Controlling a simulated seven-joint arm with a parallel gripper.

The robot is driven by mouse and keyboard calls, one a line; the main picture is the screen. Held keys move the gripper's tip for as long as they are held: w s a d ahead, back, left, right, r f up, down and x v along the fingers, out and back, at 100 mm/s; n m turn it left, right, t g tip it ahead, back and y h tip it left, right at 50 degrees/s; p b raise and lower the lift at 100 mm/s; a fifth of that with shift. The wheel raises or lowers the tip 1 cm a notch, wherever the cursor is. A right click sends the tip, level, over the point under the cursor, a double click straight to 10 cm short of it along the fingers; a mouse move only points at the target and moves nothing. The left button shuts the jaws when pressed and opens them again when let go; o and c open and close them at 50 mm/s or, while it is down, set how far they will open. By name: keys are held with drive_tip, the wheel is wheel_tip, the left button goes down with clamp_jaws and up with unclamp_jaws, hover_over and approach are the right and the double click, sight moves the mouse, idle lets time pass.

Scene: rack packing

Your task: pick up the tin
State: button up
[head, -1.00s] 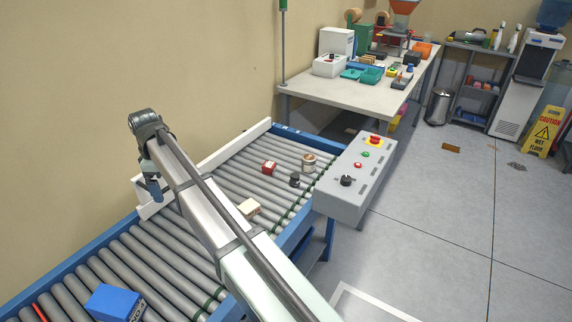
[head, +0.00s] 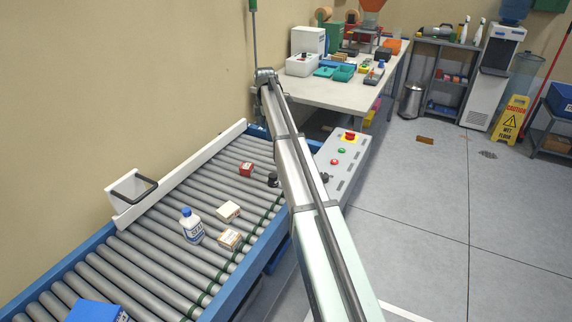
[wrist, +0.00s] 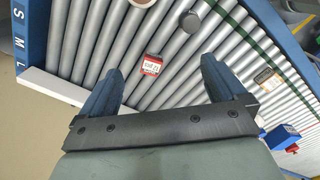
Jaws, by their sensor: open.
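A round thing with a pale rim and brown top (wrist: 146,3), which looks like the tin, is cut by the top edge of the wrist view. It stands on the roller conveyor (head: 165,222). In the head view my arm hides it. My gripper (wrist: 162,68) is open and empty above the rollers, with its fingers spread wide. The tin lies beyond the fingertips, apart from them. A small red box (wrist: 152,63) shows in the gap between the fingertips, below them; it also shows in the head view (head: 246,170).
A small black item (wrist: 189,21) stands near the tin. A white-and-blue bottle (head: 191,226), two small boxes (head: 228,211) (head: 230,240) and a blue box (head: 95,311) are nearer on the conveyor. A white side rail (head: 178,172) and a grey control box (head: 342,165) flank it.

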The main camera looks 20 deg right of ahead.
drive_tip(key=w+d, duration=0.1)
drive_tip(key=d, duration=0.8)
drive_tip(key=f, duration=1.3)
drive_tip(key=shift+w+a+f, duration=0.1)
drive_tip(key=shift+a+f, duration=0.15)
drive_tip(key=shift+f, duration=0.05)
drive_tip(key=shift+w+a+f, duration=0.1)
drive_tip(key=shift+f, duration=1.25)
drive_tip(key=shift+a+f, duration=0.1)
drive_tip(key=shift+f, duration=1.25)
drive_tip(key=c, duration=1.2)
drive_tip(key=shift+r, duration=0.15)
